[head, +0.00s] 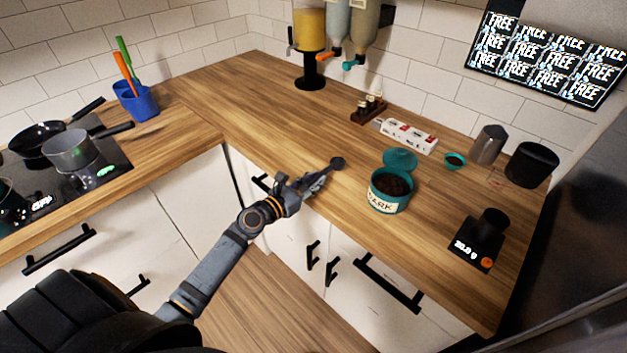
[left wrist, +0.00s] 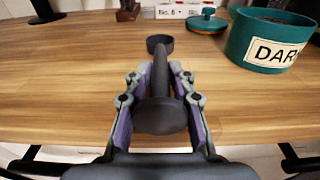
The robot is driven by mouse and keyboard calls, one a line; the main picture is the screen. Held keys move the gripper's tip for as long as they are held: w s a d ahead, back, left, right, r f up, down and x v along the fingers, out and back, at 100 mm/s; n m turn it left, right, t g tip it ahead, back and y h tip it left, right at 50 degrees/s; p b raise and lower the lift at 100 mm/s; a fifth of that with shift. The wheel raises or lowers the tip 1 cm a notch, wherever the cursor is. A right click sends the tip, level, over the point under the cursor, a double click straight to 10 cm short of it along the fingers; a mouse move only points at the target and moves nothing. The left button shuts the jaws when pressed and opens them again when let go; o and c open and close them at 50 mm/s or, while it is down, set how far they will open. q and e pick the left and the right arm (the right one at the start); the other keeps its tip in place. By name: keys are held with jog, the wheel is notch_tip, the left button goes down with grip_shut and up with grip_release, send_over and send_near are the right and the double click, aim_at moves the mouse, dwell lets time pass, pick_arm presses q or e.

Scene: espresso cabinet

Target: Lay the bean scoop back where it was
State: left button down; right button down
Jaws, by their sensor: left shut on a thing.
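The bean scoop (head: 337,163) is dark, with a round bowl and a straight handle. My left gripper (head: 312,184) is shut on its handle, at the front edge of the wooden counter. In the left wrist view the scoop (left wrist: 160,85) lies between the two fingers of the gripper (left wrist: 160,105), its bowl pointing away over the counter. Whether the bowl touches the wood I cannot tell. A teal canister labelled DARK (head: 388,195) with dark contents stands open to the right of the scoop; it also shows in the left wrist view (left wrist: 262,45). My right gripper is not in view.
The canister's teal lid (head: 400,158) lies behind it. A scale (head: 476,243) with a black cup (head: 492,222) stands to the right. A white box (head: 408,136) and a small wooden rack (head: 368,112) are farther back. The counter left of the scoop is clear.

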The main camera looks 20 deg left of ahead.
pick_arm(q)
jog(key=shift+f+b, duration=0.5)
jog(key=shift+f, duration=0.15)
jog(key=c, duration=1)
grip_release()
notch_tip(320, 180, up, 10)
jog(key=shift+r, duration=0.1)
